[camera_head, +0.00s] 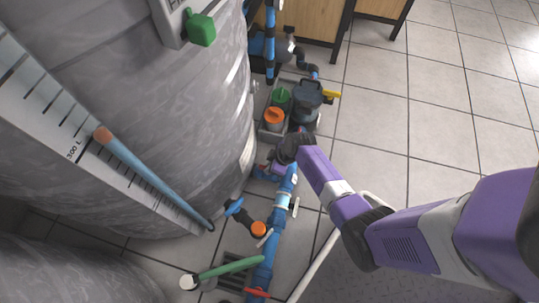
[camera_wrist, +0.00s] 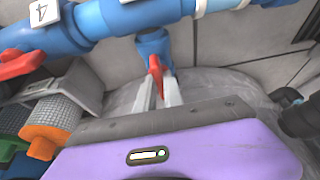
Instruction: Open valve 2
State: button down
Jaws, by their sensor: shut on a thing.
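In the wrist view, a red valve handle (camera_wrist: 155,72) stands at a short blue branch pipe (camera_wrist: 153,44) below the main blue pipe. My gripper (camera_wrist: 158,92) has its two pale fingers on either side of this handle, shut on it. No number shows on this valve, so I cannot tell if it is valve 2. Another red handle (camera_wrist: 22,64) is at the left, near a tag marked 4 (camera_wrist: 44,12). In the head view, my gripper (camera_head: 272,167) is by the blue pipe (camera_head: 281,210), its fingertips and the held handle hidden.
A large grey tank (camera_head: 170,130) stands left of the pipework. Orange (camera_head: 273,119) and green (camera_head: 281,97) topped containers and a dark pump (camera_head: 308,100) with a yellow part sit beyond my gripper. A red handle (camera_head: 257,292) is lower down. Tiled floor (camera_head: 440,130) is clear at right.

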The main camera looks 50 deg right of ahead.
jog(key=shift+s, duration=0.1)
dwell(0.4)
jog(key=c, duration=1.5)
grip_release()
jog(key=shift+o, duration=0.2)
jog(key=shift+r, duration=0.1)
jog(key=p+v, duration=0.4)
jog(key=v, duration=0.3)
jog(key=shift+r, duration=0.25)
jog(key=shift+d, duration=0.1)
